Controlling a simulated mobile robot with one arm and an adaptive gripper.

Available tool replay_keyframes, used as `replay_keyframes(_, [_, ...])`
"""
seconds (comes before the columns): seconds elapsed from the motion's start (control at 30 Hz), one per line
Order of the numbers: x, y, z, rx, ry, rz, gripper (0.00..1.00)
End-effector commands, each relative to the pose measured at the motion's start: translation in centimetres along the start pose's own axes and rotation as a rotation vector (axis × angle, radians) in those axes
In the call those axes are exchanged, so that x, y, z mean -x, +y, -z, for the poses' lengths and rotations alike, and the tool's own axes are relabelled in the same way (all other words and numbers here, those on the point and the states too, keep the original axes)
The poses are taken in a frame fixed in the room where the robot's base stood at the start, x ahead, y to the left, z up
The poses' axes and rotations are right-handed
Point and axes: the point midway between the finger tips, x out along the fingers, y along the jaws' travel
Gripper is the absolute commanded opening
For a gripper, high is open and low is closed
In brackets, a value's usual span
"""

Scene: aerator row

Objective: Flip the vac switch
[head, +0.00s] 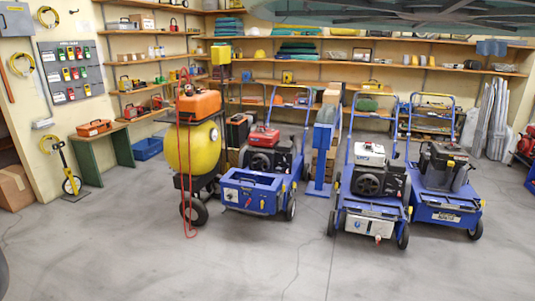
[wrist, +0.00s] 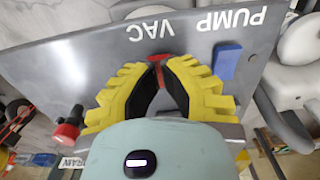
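In the wrist view, a grey panel (wrist: 95,38) carries the upside-down labels PUMP and VAC. A red switch (wrist: 158,66) sits just below the VAC label. My gripper (wrist: 160,68) is at this switch, with its yellow, black-lined fingers drawn together at the tips. The red switch shows at the narrow gap between the tips; whether they touch or grip it I cannot tell. A blue switch (wrist: 228,60) is beside it under PUMP, apart from the fingers. My gripper does not show in the head view, and I cannot tell there which machine bears this panel.
A red knob (wrist: 68,131) stands left of my gripper, near a DRAIN label. In the head view, blue wheeled machines (head: 262,190) stand in a row beside a yellow tank (head: 190,150) with a red hose. Shelves line the back wall. The front floor (head: 150,255) is clear.

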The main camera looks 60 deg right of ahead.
Motion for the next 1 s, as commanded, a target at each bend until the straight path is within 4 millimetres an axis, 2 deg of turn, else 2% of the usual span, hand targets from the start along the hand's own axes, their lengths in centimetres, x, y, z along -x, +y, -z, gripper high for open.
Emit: replay_keyframes(1.0, [-1.2, 0.0, 0.0, -0.001, 0.001, -0.001, 0.00])
